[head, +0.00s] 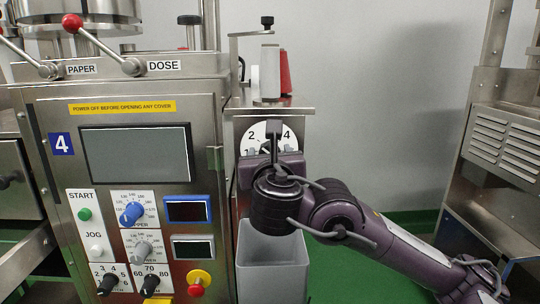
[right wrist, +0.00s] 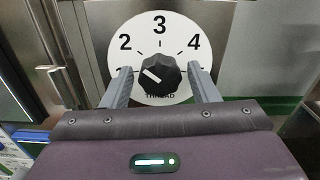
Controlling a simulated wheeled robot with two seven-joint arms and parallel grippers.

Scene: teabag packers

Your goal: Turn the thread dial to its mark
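The thread dial is a black knob (right wrist: 160,75) on a round white plate (right wrist: 172,28) with 2, 3 and 4 readable and THREAD printed below. The knob's white pointer line slants to the upper left, on the low side of 2. In the head view the plate (head: 256,131) is partly hidden by my right gripper (head: 274,142). In the right wrist view my right gripper (right wrist: 160,86) is open, one finger on each side of the knob, with a gap to it on both sides. The fingers cover the plate's lower left and right numbers. My left gripper is not in view.
Left of the dial is a control panel (head: 139,105) with a dark screen, blue and grey knobs and a red stop button (head: 197,284). A grey bin (head: 272,268) stands below my right gripper. A red and grey part (head: 271,75) sits above the dial.

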